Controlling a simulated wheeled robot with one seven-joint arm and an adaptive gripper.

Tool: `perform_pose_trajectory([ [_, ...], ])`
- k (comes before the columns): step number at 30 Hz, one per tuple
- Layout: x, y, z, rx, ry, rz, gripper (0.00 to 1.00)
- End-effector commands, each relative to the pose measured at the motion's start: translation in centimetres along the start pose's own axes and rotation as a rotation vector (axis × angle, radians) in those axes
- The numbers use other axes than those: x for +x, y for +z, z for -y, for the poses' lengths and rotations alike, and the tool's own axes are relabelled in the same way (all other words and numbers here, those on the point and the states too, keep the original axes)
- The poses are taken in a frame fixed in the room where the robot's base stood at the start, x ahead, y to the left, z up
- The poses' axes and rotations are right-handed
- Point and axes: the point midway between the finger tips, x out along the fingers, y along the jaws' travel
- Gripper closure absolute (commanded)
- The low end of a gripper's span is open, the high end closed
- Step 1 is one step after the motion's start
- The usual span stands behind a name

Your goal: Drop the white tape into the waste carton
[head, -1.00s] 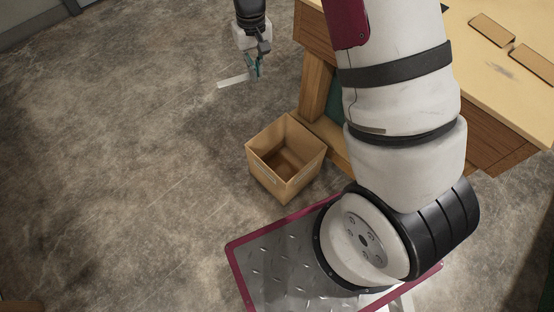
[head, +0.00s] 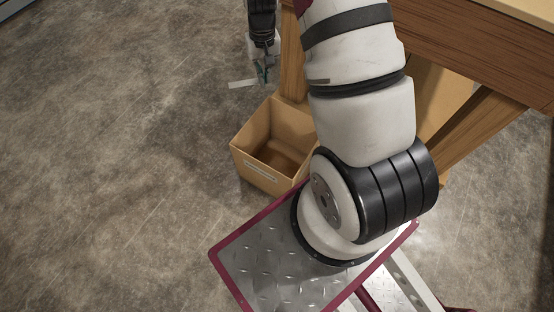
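The white tape (head: 243,84) is a short pale strip near the top middle of the head view. My gripper (head: 262,75) is shut on its right end, and the strip sticks out to the left. The waste carton (head: 243,163) is an open brown box on the floor with a pale label on its front. Its visible inside looks empty, and my arm hides part of its right side. In the picture, my gripper and the tape are just above the carton's far rim. The height between them cannot be told.
A wooden workbench (head: 464,52) stands at the upper right, its legs close behind and to the right of the carton. The concrete floor (head: 110,160) to the left is clear.

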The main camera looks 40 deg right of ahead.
Motion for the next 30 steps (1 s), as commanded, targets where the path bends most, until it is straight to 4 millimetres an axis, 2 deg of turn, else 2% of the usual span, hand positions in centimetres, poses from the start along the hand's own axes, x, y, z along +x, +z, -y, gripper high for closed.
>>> perform_pose_trajectory([
  [1,2.4,-0.3,-0.8,0.024,0.001,0.002,1.0],
  [15,15.3,0.2,-7.4,0.217,0.006,0.0,1.0],
  [21,18.6,0.8,-9.2,0.269,0.01,0.0,1.0],
  [30,19.9,1.1,-9.9,0.289,0.011,0.0,1.0],
])
